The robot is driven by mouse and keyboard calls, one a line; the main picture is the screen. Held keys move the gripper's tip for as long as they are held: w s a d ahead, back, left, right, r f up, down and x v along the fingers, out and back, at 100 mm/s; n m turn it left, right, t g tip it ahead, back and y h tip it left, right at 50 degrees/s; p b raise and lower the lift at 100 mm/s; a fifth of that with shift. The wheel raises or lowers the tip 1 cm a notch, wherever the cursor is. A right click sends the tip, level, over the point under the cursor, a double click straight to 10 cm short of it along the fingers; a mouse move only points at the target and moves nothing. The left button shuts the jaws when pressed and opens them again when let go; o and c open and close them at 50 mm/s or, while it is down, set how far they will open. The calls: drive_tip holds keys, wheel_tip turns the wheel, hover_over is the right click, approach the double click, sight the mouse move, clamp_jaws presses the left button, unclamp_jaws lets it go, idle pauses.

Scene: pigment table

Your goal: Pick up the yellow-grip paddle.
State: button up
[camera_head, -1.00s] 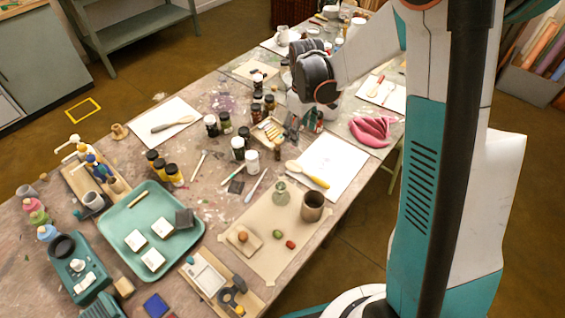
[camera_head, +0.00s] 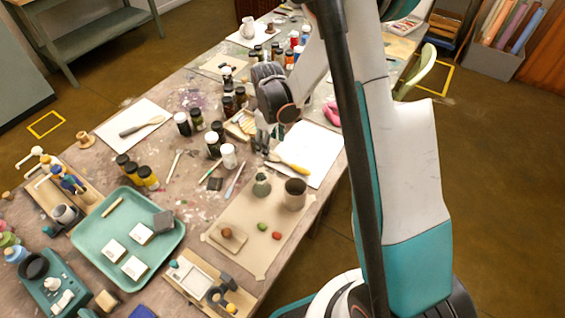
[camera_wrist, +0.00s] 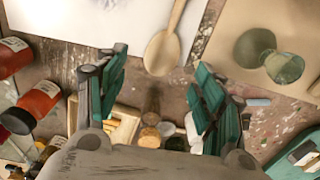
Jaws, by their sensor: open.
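The yellow-grip paddle (camera_head: 293,165) lies on a white sheet (camera_head: 320,147) on the table, with its pale wooden head toward my gripper and its yellow grip to the right. In the wrist view its rounded wooden head (camera_wrist: 162,53) and part of the shaft show beyond my fingertips, between them from side to side; the yellow grip is out of frame there. My gripper (camera_head: 264,143) hangs near the head end of the paddle. In the wrist view my gripper (camera_wrist: 160,70) has its two green-and-grey fingers wide apart, with nothing held between them.
A green glass bottle (camera_head: 261,185) and a brown cup (camera_head: 294,194) stand near the paddle.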

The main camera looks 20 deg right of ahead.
wheel_tip(320, 180, down, 4)
drive_tip(key=shift+a+f+b, duration=0.15)
drive_tip(key=shift+f+b, duration=0.05)
drive_tip(key=shift+b, duration=0.6)
drive_tip(key=shift+r, duration=0.1)
drive_tip(key=c, duration=1)
drive_tip(key=shift+c, duration=0.2)
